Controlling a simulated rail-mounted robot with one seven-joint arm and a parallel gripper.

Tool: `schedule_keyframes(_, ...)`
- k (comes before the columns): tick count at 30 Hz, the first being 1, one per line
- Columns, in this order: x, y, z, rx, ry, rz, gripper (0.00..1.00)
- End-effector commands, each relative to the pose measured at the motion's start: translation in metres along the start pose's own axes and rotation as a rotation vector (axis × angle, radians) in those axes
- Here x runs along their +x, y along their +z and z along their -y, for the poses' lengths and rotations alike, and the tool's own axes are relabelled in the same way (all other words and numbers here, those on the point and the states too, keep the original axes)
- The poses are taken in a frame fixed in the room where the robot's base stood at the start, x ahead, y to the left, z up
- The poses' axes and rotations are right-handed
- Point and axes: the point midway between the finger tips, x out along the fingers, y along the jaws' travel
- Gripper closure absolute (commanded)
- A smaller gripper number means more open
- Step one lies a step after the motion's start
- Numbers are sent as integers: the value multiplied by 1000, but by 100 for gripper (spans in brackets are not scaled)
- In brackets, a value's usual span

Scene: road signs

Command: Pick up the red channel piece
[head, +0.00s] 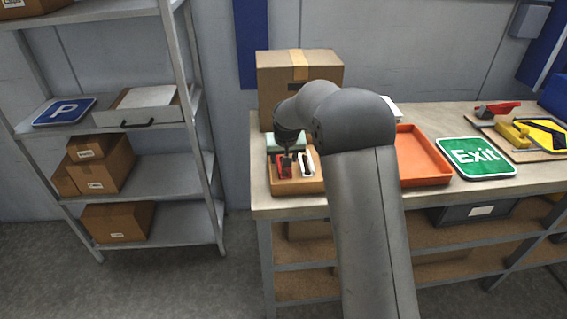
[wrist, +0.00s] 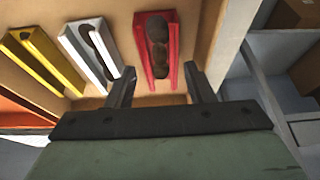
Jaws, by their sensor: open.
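The red channel piece (wrist: 172,45) lies in a shallow wooden tray (wrist: 117,102) in the wrist view, with dark round shapes along its groove. It also shows in the head view (head: 283,168), partly hidden under my gripper (head: 287,156). In the wrist view the fingers of my gripper (wrist: 160,72) are apart and empty. The near end of the red piece is in line with the gap between the fingertips. I cannot tell how far above it the tips are. A white channel piece (wrist: 88,50) and a yellow one (wrist: 42,62) lie left of it in the wrist view.
A cardboard box (head: 300,75) stands behind the wooden tray on the workbench (head: 262,203). An orange tray (head: 422,158) and a green Exit sign (head: 476,172) are to the right. A metal shelf (head: 165,195) with boxes stands at the left.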

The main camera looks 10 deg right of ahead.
Motion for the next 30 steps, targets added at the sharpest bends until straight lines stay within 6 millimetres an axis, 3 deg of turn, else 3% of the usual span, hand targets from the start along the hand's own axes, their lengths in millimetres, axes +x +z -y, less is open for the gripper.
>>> schedule_keyframes(5, 18, -1, 0, 0, 0, 1, 52)
schedule_keyframes(12, 20, -1, 0, 0, 0, -1, 52)
schedule_keyframes(17, 20, -1, 0, 0, 0, -1, 94)
schedule_keyframes(18, 20, -1, 0, -1, 0, -1, 96)
schedule_keyframes(30, 11, -5, 0, 0, -1, -6, 96)
